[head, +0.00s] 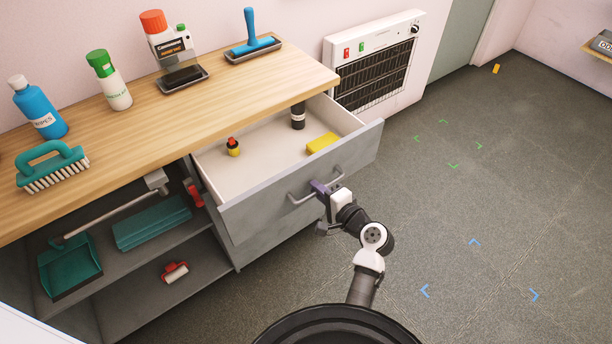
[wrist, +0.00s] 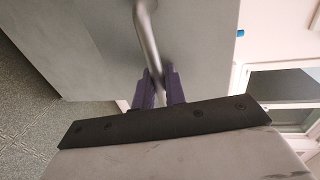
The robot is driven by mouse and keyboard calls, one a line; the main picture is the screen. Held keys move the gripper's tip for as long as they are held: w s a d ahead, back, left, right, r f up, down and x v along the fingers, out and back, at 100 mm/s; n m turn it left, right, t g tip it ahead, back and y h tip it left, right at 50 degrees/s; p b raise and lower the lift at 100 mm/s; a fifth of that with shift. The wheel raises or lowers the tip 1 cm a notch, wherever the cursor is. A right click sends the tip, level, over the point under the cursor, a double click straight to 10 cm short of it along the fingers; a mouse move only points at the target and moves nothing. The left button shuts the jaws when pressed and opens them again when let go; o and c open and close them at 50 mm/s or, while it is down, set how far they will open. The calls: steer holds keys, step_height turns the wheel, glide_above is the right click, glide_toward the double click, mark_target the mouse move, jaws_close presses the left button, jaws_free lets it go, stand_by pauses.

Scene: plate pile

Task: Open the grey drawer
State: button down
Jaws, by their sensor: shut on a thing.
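The grey drawer (head: 250,212) is pulled out from under the wooden worktop, and its inside shows. In it are a small yellow and black bottle (head: 233,147), a dark bottle with a white label (head: 298,116) and a yellow sponge (head: 323,143). A metal bar handle (head: 300,199) runs across its front. My gripper (head: 322,188) is at the right part of this handle. In the wrist view, the purple fingers (wrist: 157,90) are shut around the handle bar (wrist: 147,40), with the drawer front (wrist: 200,40) beyond.
The worktop (head: 200,110) carries several bottles and brushes. An open shelf below holds a teal dustpan (head: 70,268) and a teal box (head: 152,223). A white heater (head: 375,62) hangs on the wall.

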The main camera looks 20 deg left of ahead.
steer(key=shift+f+v, duration=0.15)
steer(key=shift+v, duration=0.55)
steer(key=shift+f+v, duration=0.1)
steer(key=shift+v, duration=0.65)
steer(key=c, duration=1.6)
jaws_free()
steer(key=shift+o, duration=0.2)
steer(key=shift+d, duration=0.15)
steer(key=b+v, duration=0.3)
steer(key=v, duration=1)
steer(key=shift+s+d, duration=0.2)
steer(key=shift+d, duration=0.05)
steer(key=shift+r, duration=0.1)
